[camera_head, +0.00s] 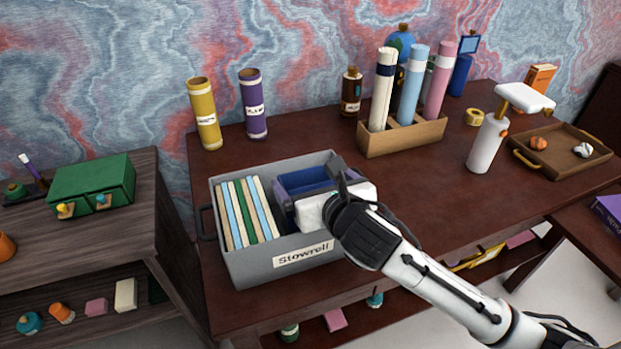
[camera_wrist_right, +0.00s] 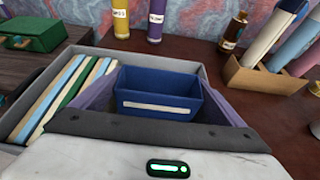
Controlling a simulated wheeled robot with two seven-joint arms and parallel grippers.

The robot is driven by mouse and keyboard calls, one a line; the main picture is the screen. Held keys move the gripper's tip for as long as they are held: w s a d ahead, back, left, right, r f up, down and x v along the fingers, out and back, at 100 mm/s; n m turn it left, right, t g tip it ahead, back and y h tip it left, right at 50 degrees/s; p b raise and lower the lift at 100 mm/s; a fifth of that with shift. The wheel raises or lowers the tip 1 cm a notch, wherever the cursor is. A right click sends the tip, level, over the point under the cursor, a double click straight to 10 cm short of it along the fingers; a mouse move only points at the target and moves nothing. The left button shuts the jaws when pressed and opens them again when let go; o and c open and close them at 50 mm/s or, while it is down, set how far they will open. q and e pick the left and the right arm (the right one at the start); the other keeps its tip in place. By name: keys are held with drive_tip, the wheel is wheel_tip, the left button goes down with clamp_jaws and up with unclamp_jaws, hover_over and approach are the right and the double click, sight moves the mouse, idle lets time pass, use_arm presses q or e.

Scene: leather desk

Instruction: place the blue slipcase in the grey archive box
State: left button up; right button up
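The blue slipcase (camera_head: 305,178) is an open-topped case with a white label, seen more clearly in the right wrist view (camera_wrist_right: 160,92). It is upright inside the grey archive box (camera_head: 238,270), in the free space right of several thin books. I cannot tell whether its base touches the box floor. My right gripper (camera_head: 315,188) reaches in over the box's right side. Its fingers stand against the two sides of the slipcase and look shut on it. My left gripper is out of view.
Thin books (camera_head: 247,212) fill the box's left part. Yellow (camera_head: 205,115) and purple (camera_head: 254,105) tubes stand behind it. The desk between box and tray is mostly clear.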

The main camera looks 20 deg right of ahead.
drive_tip(key=shift+o, duration=0.4)
drive_tip(key=shift+r, duration=0.2)
drive_tip(key=v, duration=1.2)
drive_tip(key=shift+p, duration=0.3)
